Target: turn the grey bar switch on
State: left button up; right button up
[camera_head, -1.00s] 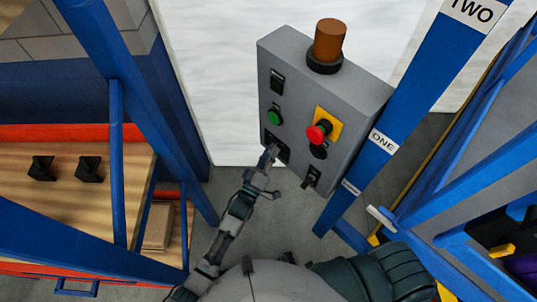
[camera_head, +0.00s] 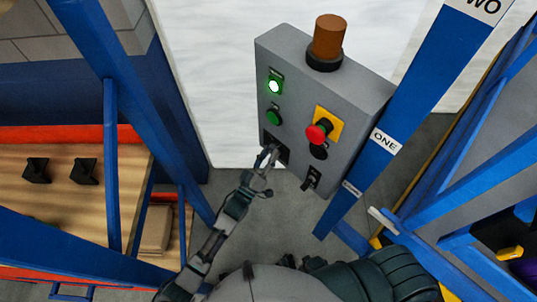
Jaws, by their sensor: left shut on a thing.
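A grey control box (camera_head: 345,110) stands upright in the middle of the head view. Low on its left side is a dark square plate (camera_head: 284,156), where the grey bar switch sits. My left gripper (camera_head: 267,158) reaches up to this plate from below and is shut on the bar switch. The fingers hide most of the bar, so its exact angle is hard to tell. Higher up the same face, a lamp (camera_head: 275,86) glows bright green-white. My right gripper is not in view.
A green button (camera_head: 274,117), a red mushroom button (camera_head: 318,133) on a yellow plate and a small dark switch (camera_head: 311,180) share the panel. An orange-brown beacon (camera_head: 329,38) tops the box. Blue frame posts (camera_head: 384,140) stand close on the right. A wooden shelf (camera_head: 95,203) is left.

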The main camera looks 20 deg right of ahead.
pick_arm(q)
jog(key=shift+f, duration=0.4)
jog(key=o, duration=0.9)
jog(key=shift+c, duration=0.2)
jog(key=shift+o, duration=1.4)
jog(key=shift+d, duration=0.1)
jog(key=shift+w+d+r, duration=0.1)
jog(key=shift+w+d, duration=0.05)
jog(key=v, duration=1.2)
